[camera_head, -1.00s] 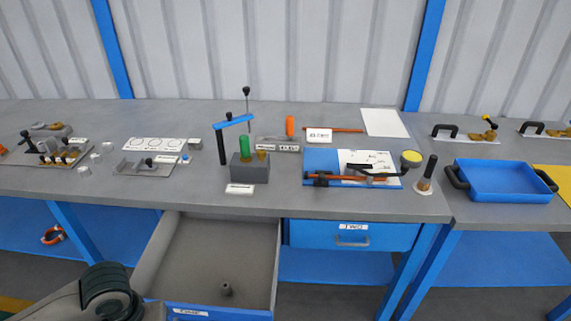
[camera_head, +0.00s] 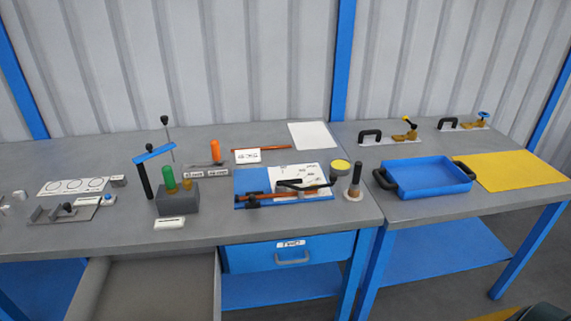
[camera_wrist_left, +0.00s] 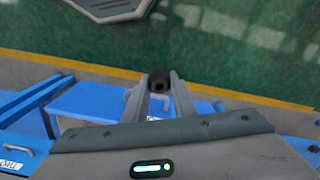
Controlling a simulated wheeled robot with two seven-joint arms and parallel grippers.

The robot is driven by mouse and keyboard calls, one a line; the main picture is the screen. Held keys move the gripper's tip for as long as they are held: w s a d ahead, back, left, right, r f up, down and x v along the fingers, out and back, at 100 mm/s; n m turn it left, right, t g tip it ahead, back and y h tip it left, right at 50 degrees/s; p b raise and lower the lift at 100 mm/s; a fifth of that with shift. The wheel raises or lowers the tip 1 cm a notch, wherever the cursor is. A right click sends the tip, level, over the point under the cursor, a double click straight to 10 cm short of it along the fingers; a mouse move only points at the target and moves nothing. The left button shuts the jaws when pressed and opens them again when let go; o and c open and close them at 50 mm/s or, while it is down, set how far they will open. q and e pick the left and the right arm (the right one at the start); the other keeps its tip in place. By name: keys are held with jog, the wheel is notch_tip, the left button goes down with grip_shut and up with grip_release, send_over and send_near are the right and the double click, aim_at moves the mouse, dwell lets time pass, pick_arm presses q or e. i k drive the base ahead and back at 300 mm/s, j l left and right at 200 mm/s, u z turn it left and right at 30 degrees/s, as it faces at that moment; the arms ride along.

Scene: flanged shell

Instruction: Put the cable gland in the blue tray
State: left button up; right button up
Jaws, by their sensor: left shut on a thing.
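In the left wrist view my left gripper (camera_wrist_left: 160,88) is shut on a short, dark, round piece with a hole in its end, which looks like the cable gland (camera_wrist_left: 159,79). It is held between the fingertips, above the floor in that picture. The blue tray (camera_head: 430,192) stands on the right-hand bench in the head view, with black handles at its two ends; it looks empty. Neither gripper shows in the head view.
The open drawer (camera_head: 150,285) juts out at lower left; the drawer beside it (camera_head: 290,254) is shut. A yellow mat (camera_head: 520,170) lies right of the tray. A dark upright tool (camera_head: 354,182) stands left of the tray. Clamps (camera_head: 405,132) stand behind it.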

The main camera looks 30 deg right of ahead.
aim_at(403, 182)
jog(key=l, duration=5.05)
jog(key=i, duration=0.05)
